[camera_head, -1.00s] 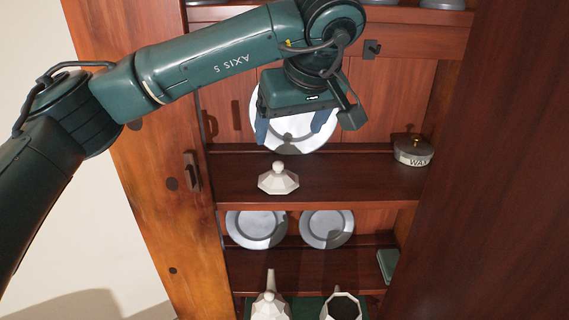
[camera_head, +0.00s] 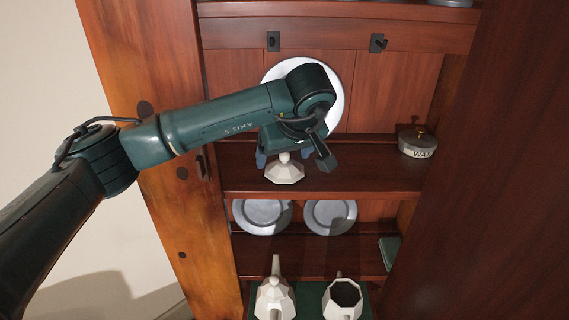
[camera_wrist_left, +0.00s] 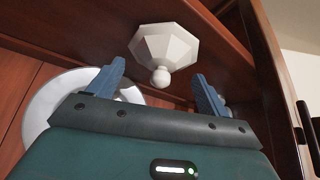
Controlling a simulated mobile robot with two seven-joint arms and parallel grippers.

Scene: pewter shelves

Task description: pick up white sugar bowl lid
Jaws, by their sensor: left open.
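The white sugar bowl lid (camera_head: 285,174) is faceted with a round knob on top. It sits upright on the middle shelf (camera_head: 350,178). My left gripper (camera_head: 284,157) is over the lid, its blue fingers spread on either side of the knob. In the left wrist view the lid (camera_wrist_left: 168,43) appears with its knob towards the gripper. The open fingers (camera_wrist_left: 159,72) stand left and right of the knob with gaps, holding nothing. My right gripper is not in view.
A white plate (camera_head: 338,88) stands behind the gripper. A grey pot marked WAX (camera_head: 417,145) is at the shelf's right end. Grey plates (camera_head: 331,217) stand on the shelf below, with a white teapot (camera_head: 275,298) and open white vessel (camera_head: 343,299) lower down. The shelf between lid and pot is clear.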

